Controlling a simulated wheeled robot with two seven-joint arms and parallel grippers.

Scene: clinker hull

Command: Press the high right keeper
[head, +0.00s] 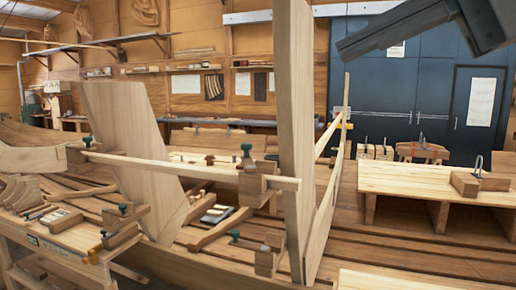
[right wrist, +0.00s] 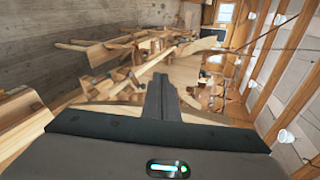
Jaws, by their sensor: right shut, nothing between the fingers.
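Several wooden keeper blocks with dark green knobs sit around a long horizontal batten (head: 190,166). The high right keeper looks to be the block with a green knob (head: 247,151) at the batten's right end, just left of the tall upright plank (head: 293,120). Another keeper (head: 87,141) sits at the batten's left end. Lower ones are at the right (head: 268,258) and left (head: 124,210). My right gripper (head: 345,47) is shut and empty, high at the upper right, well apart from the keepers. Its shut fingers also show in the right wrist view (right wrist: 161,84). My left gripper is out of view.
The tall plank stands between my right gripper and the high right keeper in the picture. A pale wooden bench (head: 440,183) with a clamp block (head: 480,184) is at the right. Dark blue cabinets (head: 410,90) stand behind. A broad slanted board (head: 130,140) rises at the left.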

